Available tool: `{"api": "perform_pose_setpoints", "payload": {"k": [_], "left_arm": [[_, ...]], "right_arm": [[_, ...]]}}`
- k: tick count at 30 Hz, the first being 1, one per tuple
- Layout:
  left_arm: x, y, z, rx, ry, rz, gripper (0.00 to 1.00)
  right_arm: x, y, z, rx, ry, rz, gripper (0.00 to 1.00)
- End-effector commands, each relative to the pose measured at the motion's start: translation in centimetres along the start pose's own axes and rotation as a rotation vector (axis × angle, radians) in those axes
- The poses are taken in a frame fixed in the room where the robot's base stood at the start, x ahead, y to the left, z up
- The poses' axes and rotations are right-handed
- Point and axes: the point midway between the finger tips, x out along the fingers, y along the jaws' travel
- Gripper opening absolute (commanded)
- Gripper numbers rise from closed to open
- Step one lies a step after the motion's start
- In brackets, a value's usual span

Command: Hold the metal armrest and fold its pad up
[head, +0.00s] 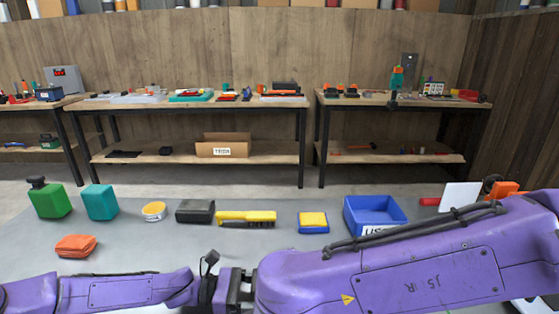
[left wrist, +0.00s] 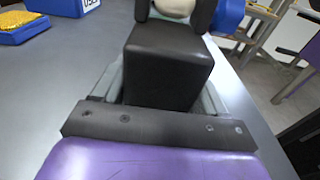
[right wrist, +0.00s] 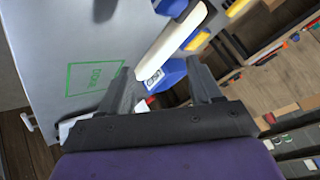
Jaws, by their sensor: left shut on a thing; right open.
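In the left wrist view a black, smooth block (left wrist: 168,65), seemingly the armrest or part of it, sits between the fingers of my left gripper (left wrist: 165,90), which is shut on it. A pale rounded piece (left wrist: 175,8) between dark posts shows beyond its far end. My right gripper (right wrist: 163,85) is open in the right wrist view. A long cream bar (right wrist: 170,45) with blue and yellow parts beside it lies beyond its fingertips; the gap to it is unclear. I cannot tell which piece is the pad. In the head view my purple arms cross the front, and no fingertips or armrest show.
The grey table carries a blue tray (head: 355,219), a yellow-and-blue block (head: 313,222), a yellow-and-black tool (head: 246,218), a dark box (head: 195,211), a green block (head: 50,200), a teal block (head: 100,202) and an orange pack (head: 76,246). A green outlined rectangle (right wrist: 95,78) marks a grey surface.

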Motion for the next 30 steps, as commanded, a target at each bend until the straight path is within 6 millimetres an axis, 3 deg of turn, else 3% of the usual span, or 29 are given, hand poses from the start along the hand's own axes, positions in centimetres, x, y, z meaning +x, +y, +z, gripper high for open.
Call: {"api": "perform_pose_setpoints", "payload": {"k": [1,6,12,17,30], "left_arm": [[0.0,0.0,0.1,0.001,-0.001,0.001,0.44],[0.0,0.0,0.0,0.001,-0.001,0.001,0.44],[0.0,0.0,0.0,0.0,0.0,0.0,0.44],[0.0,0.0,0.0,0.0,0.0,0.0,0.44],[0.0,0.0,0.0,0.0,0.0,0.0,0.44]], "right_arm": [[1.0,0.0,-2.3,0.151,-0.093,0.115,0.64],[2.8,0.8,-7.4,0.539,-0.457,0.416,0.64],[3.3,1.0,-10.6,0.752,-0.712,0.529,0.64],[4.1,1.2,-10.0,0.768,-0.736,0.539,0.64],[8.1,2.3,-5.1,0.765,-0.733,0.537,0.64]]}}
